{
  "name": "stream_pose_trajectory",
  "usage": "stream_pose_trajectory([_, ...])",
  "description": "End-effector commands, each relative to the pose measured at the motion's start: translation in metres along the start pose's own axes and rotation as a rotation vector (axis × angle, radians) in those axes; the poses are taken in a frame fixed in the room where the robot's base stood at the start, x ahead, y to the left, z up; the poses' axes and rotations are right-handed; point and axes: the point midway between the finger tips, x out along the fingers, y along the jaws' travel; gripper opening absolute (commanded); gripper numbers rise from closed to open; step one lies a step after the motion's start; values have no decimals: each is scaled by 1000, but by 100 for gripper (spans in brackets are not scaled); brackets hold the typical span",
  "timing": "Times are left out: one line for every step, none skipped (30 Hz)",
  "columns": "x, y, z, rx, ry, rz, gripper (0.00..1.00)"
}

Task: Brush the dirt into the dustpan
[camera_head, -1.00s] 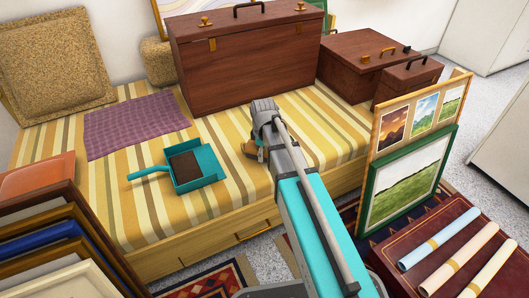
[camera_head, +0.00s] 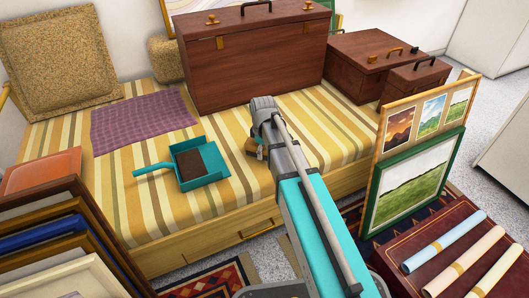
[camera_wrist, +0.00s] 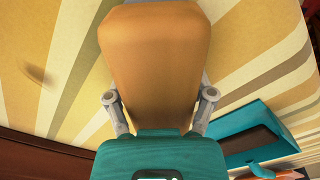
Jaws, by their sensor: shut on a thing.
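The teal dustpan (camera_head: 217,160) lies on the striped bedspread, its handle pointing left. A dark brown patch (camera_head: 190,164) shows inside it; I cannot tell whether this is dirt. Part of the dustpan also shows at the lower right of the wrist view (camera_wrist: 236,139). My gripper (camera_wrist: 160,98) is shut on a tan-brown block, seemingly the brush (camera_wrist: 160,50), which fills the middle of the wrist view. Its bristles are hidden. In the head view the brush (camera_head: 251,147) is right of the dustpan, mostly behind my arm. A small brown smudge (camera_wrist: 38,76) shows on the bedspread.
A large brown case (camera_head: 250,65) stands behind my gripper, with smaller cases (camera_head: 375,62) to its right. A purple cloth (camera_head: 143,120) lies behind the dustpan. Framed prints (camera_head: 413,180) lean at the right. Stacked frames (camera_head: 50,235) stand front left.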

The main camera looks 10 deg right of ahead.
Motion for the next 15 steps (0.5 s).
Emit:
stream_pose_trajectory([0,6,-5,-1,3,3,32])
stream_pose_trajectory([0,7,-7,-1,3,4,32])
stream_pose_trajectory([0,9,-8,0,3,4,32])
stream_pose_trajectory([0,10,-10,0,3,4,32])
stream_pose_trajectory([0,12,-11,0,2,5,32])
stream_pose_trajectory([0,13,-12,0,2,5,32])
stream_pose_trajectory([-1,14,-13,0,2,5,32])
stream_pose_trajectory([-1,14,-14,0,2,5,32])
stream_pose_trajectory([-1,15,-15,0,2,5,32])
stream_pose_trajectory([-1,16,-15,0,2,5,32])
stream_pose_trajectory([-1,16,-15,0,2,5,32])
stream_pose_trajectory([-1,16,-15,0,1,5,32])
stream_pose_trajectory([-1,16,-15,0,1,5,32])
stream_pose_trajectory([-1,16,-15,1,1,5,32])
stream_pose_trajectory([-1,16,-15,1,1,5,32])
